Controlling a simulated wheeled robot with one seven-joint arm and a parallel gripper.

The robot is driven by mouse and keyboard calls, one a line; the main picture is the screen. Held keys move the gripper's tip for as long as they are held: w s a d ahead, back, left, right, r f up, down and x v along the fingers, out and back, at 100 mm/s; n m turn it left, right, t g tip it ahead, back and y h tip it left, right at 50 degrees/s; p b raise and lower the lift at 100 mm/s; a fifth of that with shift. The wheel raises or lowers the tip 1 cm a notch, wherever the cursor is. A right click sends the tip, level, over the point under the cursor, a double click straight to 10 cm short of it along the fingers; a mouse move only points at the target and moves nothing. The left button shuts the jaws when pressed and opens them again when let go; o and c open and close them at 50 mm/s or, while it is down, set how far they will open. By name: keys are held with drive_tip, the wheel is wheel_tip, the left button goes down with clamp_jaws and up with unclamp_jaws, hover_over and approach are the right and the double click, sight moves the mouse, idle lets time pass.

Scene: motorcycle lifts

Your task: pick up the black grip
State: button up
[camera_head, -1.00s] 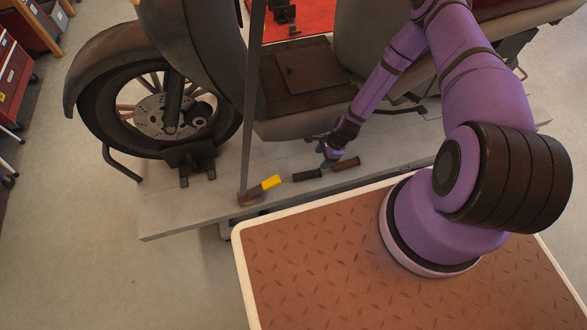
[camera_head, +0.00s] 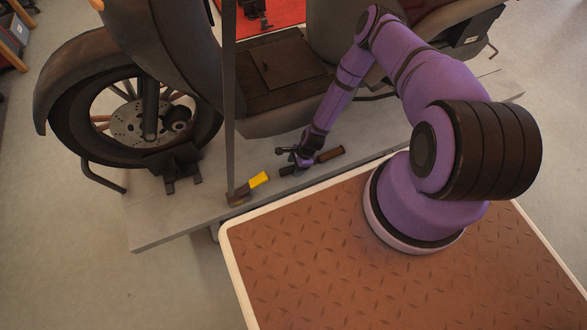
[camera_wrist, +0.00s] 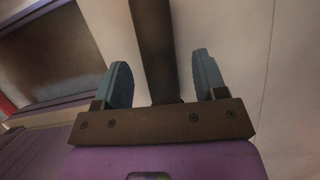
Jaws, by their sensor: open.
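The black grip (camera_head: 287,171) lies on the grey lift deck in the head view, partly covered by my gripper (camera_head: 299,161). In the wrist view, a dark bar, apparently the black grip (camera_wrist: 154,45), runs between the two blue-grey fingers of my gripper (camera_wrist: 164,80). The fingers are apart, with a gap visible on each side of the bar. My gripper is low over the deck at the grip; whether it touches cannot be told. A brown grip (camera_head: 329,154) lies just to the right of the black one.
The motorcycle (camera_head: 285,75) stands on the lift deck (camera_head: 160,222) behind my gripper. Bare deck lies between the tool and the front edge.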

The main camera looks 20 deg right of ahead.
drive_tip(key=shift+a+f, duration=0.2)
drive_tip(key=shift+f, duration=0.2)
drive_tip(key=c, duration=1)
drive_tip(key=shift+r, duration=0.1)
